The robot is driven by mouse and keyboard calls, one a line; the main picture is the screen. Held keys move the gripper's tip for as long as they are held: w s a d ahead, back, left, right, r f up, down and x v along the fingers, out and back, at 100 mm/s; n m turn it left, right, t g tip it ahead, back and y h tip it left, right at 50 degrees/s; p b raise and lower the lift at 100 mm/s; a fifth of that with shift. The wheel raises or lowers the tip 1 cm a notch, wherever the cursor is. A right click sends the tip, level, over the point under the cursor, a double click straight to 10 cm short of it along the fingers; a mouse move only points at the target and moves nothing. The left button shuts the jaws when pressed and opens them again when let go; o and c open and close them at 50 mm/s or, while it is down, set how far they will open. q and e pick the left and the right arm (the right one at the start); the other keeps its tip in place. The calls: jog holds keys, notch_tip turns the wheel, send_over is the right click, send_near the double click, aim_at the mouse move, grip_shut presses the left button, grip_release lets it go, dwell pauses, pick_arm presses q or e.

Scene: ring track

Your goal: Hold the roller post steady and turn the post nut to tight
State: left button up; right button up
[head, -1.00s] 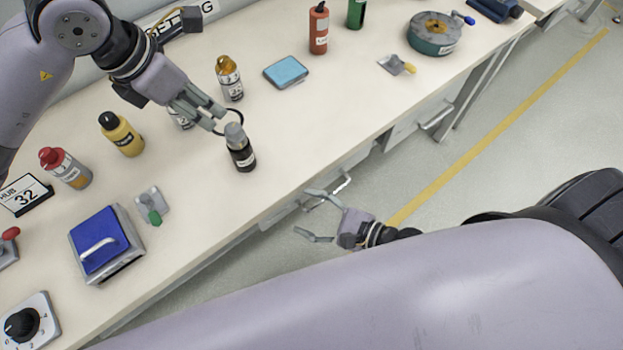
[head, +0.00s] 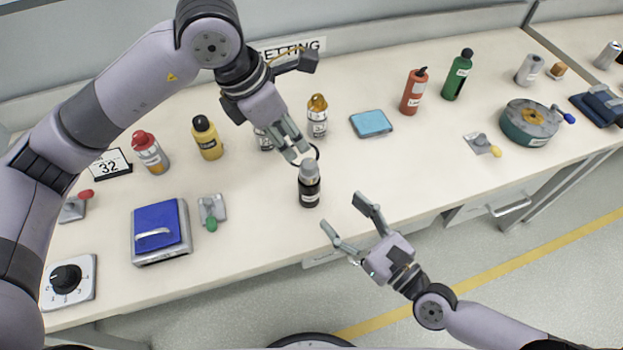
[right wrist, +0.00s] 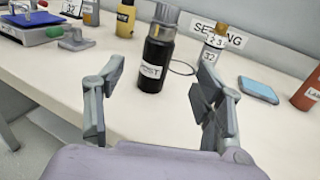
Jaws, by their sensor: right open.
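The roller post (head: 309,190) is a dark bottle-like cylinder with a white label, standing upright on the bench. Its label reads POST in the right wrist view (right wrist: 155,68). The post nut (head: 309,168) is the grey cap on top. It also shows in the right wrist view (right wrist: 165,14). My left gripper (head: 297,153) hangs above and behind the post, apart from it. Its fingers look close together, but I cannot tell their gap. My right gripper (head: 343,220) is open and empty at the bench's front edge. Its fingers point toward the post, which is beyond their tips.
A thin dark ring (head: 317,150) shows behind the post. A blue-topped device (head: 160,230) is left. The bench around the post's front is clear.

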aim_at(309, 163)
jog(key=x, duration=1.1)
jog(key=shift+w+a+f, duration=0.1)
jog(key=shift+w+a, duration=0.1)
jog(key=shift+w, duration=0.05)
jog(key=shift+c, duration=0.2)
pick_arm(q)
jog(key=shift+o, duration=0.2)
pick_arm(e)
jog(key=c, duration=1.5)
pick_arm(q)
jog(key=shift+o, duration=1.2)
jog(key=shift+d+r, duration=0.15)
jog(key=shift+d, duration=0.1)
pick_arm(e)
jog(key=shift+o, duration=0.2)
pick_arm(q)
jog(key=shift+o, duration=0.4)
jog(key=d+n+y, duration=0.1)
jog(key=w+d+r+n+g, duration=0.1)
jog(key=shift+d+n+y, duration=0.2)
jog(key=shift+n+y, duration=0.2)
jog(key=f+n, duration=0.1)
jog(key=f, duration=0.2)
jog(key=f+n+y, duration=0.1)
jog(key=f, duration=0.3)
jog(key=f+n, duration=0.1)
jog(key=f, duration=0.2)
jog(key=shift+w+d+f+g+y, duration=0.3)
jog(key=shift+w+d+g+y, duration=0.05)
jog(key=shift+w+g+y, duration=0.05)
